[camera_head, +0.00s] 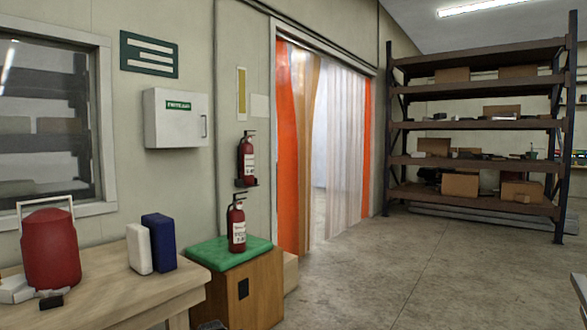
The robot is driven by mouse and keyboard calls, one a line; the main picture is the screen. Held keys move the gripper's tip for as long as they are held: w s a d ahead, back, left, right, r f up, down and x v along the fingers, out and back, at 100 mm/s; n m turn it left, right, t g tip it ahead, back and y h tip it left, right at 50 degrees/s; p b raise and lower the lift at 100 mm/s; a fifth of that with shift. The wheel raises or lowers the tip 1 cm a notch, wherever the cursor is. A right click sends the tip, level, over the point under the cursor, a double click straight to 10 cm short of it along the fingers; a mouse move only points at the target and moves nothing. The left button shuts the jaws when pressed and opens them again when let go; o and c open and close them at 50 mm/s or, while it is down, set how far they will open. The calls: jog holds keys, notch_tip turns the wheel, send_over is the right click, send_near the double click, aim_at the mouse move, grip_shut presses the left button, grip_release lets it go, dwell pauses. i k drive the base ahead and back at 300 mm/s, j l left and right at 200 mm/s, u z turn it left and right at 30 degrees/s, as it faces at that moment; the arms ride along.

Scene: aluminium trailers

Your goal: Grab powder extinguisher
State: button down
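Two red fire extinguishers with black tops and white labels are in the head view. One extinguisher (246,158) is upright on a dark wall bracket, left of the strip-curtain doorway. The other extinguisher (237,226) stands upright below it, on the green top (207,252) of a wooden box (262,288). The label print is too small to tell which one is powder. Both look unobstructed from the front. My gripper does not show in this view.
A wooden table (120,296) at the lower left holds a red container (50,248), a white block (138,248) and a blue block (159,242). A white wall cabinet (174,118) is above. Shelving (473,195) stands at back right. The concrete floor (400,262) in the middle is clear.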

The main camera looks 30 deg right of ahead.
aim_at(247, 165)
jog(key=z, duration=0.65)
jog(key=u, duration=0.2)
jog(key=i+l+z, duration=0.1)
jog(key=i+z, duration=0.5)
jog(key=z, duration=0.25)
jog(key=i+j+z, duration=0.1)
jog(key=i+z, duration=0.3)
jog(key=i+l+z, duration=0.1)
jog(key=i+z, duration=0.25)
jog(key=i, duration=0.45)
